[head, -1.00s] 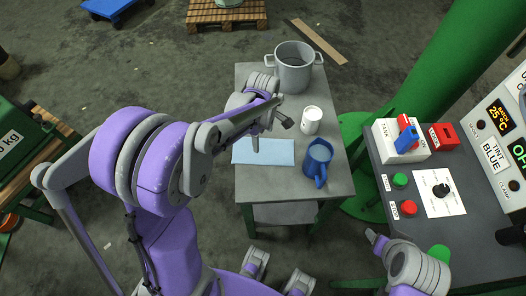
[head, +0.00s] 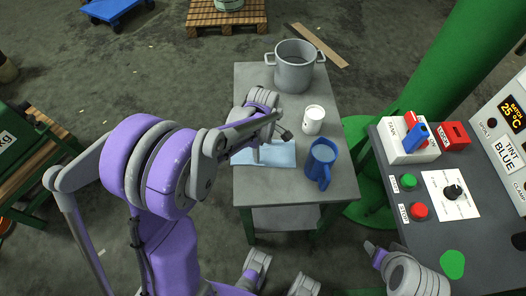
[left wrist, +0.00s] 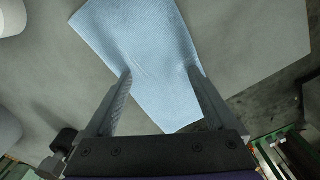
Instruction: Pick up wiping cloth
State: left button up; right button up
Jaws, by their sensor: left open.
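The light blue wiping cloth (head: 280,154) lies on the grey table in front of the pot. It also shows in the left wrist view (left wrist: 140,40), its lower part between my fingers and slightly creased there. My left gripper (head: 268,150) is over the cloth's near part, partly hidden by its own arm in the head view. In the left wrist view its two fingers (left wrist: 160,85) are open, one on either side of the cloth, with their tips at or very near it. My right gripper (head: 375,252) is at the lower right, away from the cloth; its jaws are unclear.
A control panel (head: 462,235) with buttons and a green column (head: 425,70) stand at the right.

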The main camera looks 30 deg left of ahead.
pick_arm(q)
grip_shut()
dwell(0.7)
notch_tip(320, 180, up, 12)
jog(key=p, duration=0.7)
jog(key=shift+p, duration=0.3)
